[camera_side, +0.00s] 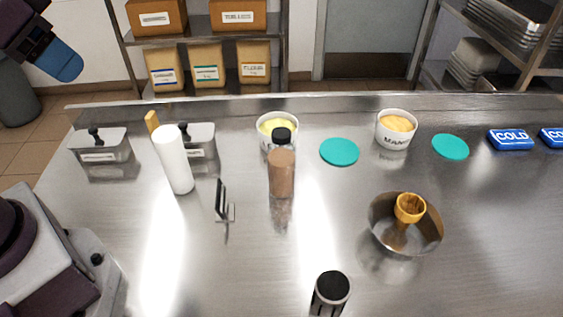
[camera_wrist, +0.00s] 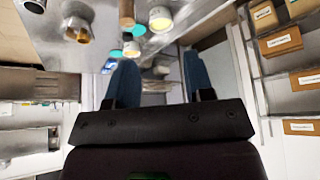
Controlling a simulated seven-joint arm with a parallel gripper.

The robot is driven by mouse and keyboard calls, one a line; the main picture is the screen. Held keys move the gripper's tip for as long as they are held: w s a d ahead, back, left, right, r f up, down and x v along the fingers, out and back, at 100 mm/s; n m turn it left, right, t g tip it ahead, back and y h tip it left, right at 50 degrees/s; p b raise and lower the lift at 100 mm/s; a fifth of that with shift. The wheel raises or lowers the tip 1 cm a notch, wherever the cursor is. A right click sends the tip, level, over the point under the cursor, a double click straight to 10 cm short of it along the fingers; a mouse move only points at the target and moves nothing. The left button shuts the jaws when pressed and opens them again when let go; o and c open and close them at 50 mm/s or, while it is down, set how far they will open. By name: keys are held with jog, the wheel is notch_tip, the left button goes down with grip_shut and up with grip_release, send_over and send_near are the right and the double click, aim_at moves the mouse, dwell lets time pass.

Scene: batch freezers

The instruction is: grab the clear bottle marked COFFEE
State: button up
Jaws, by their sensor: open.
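A clear bottle with brown contents and a black cap (camera_side: 281,172) stands upright mid-table in the side view, in front of a white tub. No COFFEE marking is readable on it from here. A brown shape at the top of the wrist view (camera_wrist: 127,12) looks like the same bottle, partly cut off. My gripper (camera_wrist: 158,78) is open and empty, its two blue fingers apart in the wrist view. In the side view a blue finger (camera_side: 60,62) shows at the upper left, high and far from the bottle.
Near the bottle stand a white cylinder (camera_side: 174,162), a small sign stand (camera_side: 222,203), a tub of yellow stuff (camera_side: 277,127) and a teal lid (camera_side: 340,152). A metal bowl (camera_side: 405,228) holds an orange-brown cup. A black-topped container (camera_side: 330,292) is at the front.

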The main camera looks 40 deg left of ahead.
jog(key=o, duration=0.7)
jog(key=w+f+m+g+y, duration=0.5)
jog(key=f+m, duration=0.1)
jog(key=m+t+y, duration=0.2)
jog(key=m+t, duration=1.4)
jog(key=m, duration=0.9)
send_near(282, 166)
jog(key=f, duration=0.1)
jog(key=a+f, duration=0.1)
jog(key=shift+s+a+f, duration=0.1)
jog(key=shift+a+f, duration=0.15)
jog(key=shift+f, duration=0.05)
jog(key=shift+d+f+m+h, duration=0.15)
jog(key=shift+f+m+h, duration=0.15)
jog(key=shift+m, duration=0.1)
jog(key=x, duration=1.2)
jog(key=shift+w+a, duration=0.3)
